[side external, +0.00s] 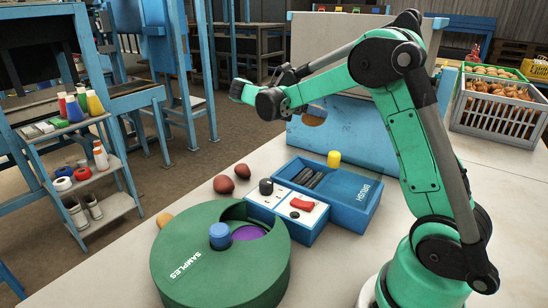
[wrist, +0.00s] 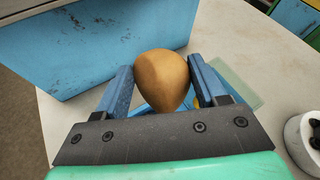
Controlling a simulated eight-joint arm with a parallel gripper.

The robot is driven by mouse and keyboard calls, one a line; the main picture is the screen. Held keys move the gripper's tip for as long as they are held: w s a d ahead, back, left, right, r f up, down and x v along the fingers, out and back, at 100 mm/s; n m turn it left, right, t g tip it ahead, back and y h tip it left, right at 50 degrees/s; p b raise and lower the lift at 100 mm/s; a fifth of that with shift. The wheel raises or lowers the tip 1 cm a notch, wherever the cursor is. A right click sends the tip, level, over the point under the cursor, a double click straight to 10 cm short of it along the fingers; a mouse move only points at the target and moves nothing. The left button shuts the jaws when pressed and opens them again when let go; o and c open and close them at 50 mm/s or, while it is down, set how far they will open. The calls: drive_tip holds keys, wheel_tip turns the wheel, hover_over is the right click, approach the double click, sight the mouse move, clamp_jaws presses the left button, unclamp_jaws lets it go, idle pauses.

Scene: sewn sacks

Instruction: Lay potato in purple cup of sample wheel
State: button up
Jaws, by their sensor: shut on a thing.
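A tan potato (wrist: 162,78) sits between the two blue fingers of my gripper (wrist: 162,68), which is shut on it. In the side view the potato (side external: 315,116) shows partly, below my raised forearm and in front of the blue machine; my fingers are hard to make out there. The sample wheel (side external: 190,281) is a green round drum marked SAMPLES, with a blue knob on top. Its opening shows the purple cup (side external: 248,232), partly hidden by the rim. The held potato is well above and behind the wheel, apart from it.
A control box with a red switch (side external: 301,205) and a blue BRUSH tray (side external: 345,200) stand beside the wheel. Two reddish-brown lumps (side external: 223,184) and a tan one (side external: 164,219) lie near it. A large blue machine (side external: 345,145) stands behind.

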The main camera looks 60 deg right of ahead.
sight(305, 175)
wheel_tip(305, 175, down, 13)
drive_tip(key=shift+f, duration=0.2)
drive_tip(key=shift+f, duration=0.15)
drive_tip(key=o, duration=1.4)
